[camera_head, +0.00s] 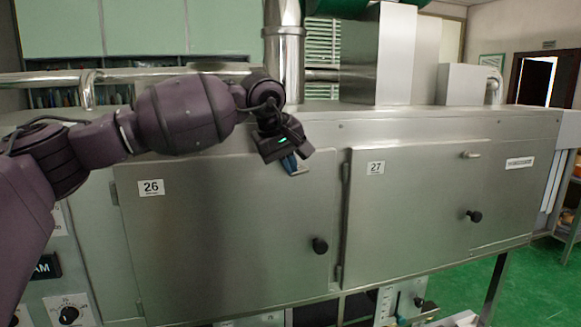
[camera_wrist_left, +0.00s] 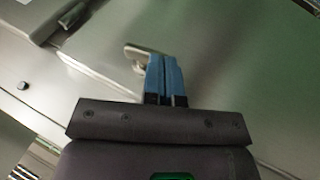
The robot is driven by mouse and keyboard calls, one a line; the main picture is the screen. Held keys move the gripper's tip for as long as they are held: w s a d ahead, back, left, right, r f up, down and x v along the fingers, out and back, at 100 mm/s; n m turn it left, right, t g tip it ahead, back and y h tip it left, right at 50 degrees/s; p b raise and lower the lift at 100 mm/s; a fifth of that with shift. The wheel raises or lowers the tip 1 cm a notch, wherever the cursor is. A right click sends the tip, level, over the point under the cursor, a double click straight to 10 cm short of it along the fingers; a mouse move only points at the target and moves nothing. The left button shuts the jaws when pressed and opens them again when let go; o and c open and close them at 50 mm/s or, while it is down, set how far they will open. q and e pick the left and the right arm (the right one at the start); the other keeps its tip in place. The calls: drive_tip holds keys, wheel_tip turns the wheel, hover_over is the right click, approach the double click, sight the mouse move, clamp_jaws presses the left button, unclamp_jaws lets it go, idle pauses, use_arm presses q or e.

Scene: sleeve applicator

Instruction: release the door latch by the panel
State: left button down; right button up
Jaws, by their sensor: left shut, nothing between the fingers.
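The steel machine has door 26 (camera_head: 225,240) and door 27 (camera_head: 405,215), both closed. A small metal latch (camera_head: 304,169) sits at the top right of door 26, partly hidden by my left gripper. My left gripper (camera_head: 290,164) has blue fingers and is shut and empty, right at this latch. In the left wrist view the pale latch (camera_wrist_left: 134,52) lies just left of the shut blue fingertips (camera_wrist_left: 164,62); I cannot tell if they touch. A similar latch (camera_head: 471,155) shows at the top right of door 27. My right gripper is not in view.
Black round knobs stick out from door 26 (camera_head: 320,245) and door 27 (camera_head: 474,216). A control panel with a dial (camera_head: 68,314) is at the lower left. A vertical steel pipe (camera_head: 284,50) rises behind my gripper. Green floor (camera_head: 535,280) is open at the right.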

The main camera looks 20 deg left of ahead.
use_arm(q)
drive_tip(key=t+h+b, duration=0.1)
drive_tip(key=f+t+h+b, duration=0.1)
drive_tip(key=shift+s+a+h, duration=0.15)
drive_tip(key=shift+a+h, duration=0.1)
drive_tip(key=shift+h, duration=0.05)
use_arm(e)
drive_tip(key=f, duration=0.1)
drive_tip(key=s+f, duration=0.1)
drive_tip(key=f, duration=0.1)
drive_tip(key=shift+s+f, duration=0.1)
use_arm(q)
drive_tip(key=shift+f+b, duration=0.15)
drive_tip(key=shift+b, duration=0.15)
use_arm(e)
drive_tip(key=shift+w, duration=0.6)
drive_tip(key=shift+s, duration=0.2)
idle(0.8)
